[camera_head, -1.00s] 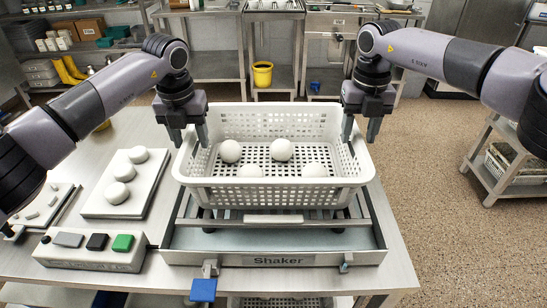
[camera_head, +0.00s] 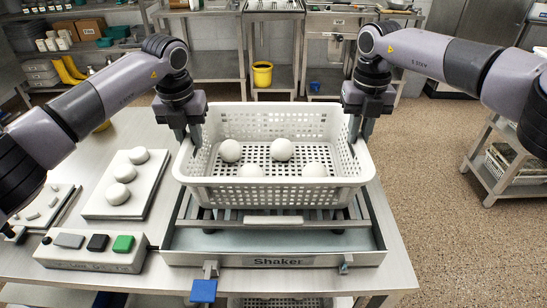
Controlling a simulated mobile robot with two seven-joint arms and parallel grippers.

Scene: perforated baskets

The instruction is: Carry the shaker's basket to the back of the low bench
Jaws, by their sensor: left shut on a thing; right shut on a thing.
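The white perforated basket (camera_head: 272,193) sits on the shaker (camera_head: 278,262), with several white balls (camera_head: 281,150) on its floor. My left gripper (camera_head: 192,146) is shut on the basket's left rim. My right gripper (camera_head: 355,140) is shut on the basket's right rim. The basket looks level and still rests over the shaker's platform. The fingertips are partly hidden by the rim. The low bench is not one I can pick out for certain.
A white board with white balls (camera_head: 118,207) lies left of the shaker. A control box (camera_head: 90,252) with buttons stands at the front left. Steel tables and a yellow bucket (camera_head: 263,74) are at the back. Open floor (camera_head: 440,200) lies to the right.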

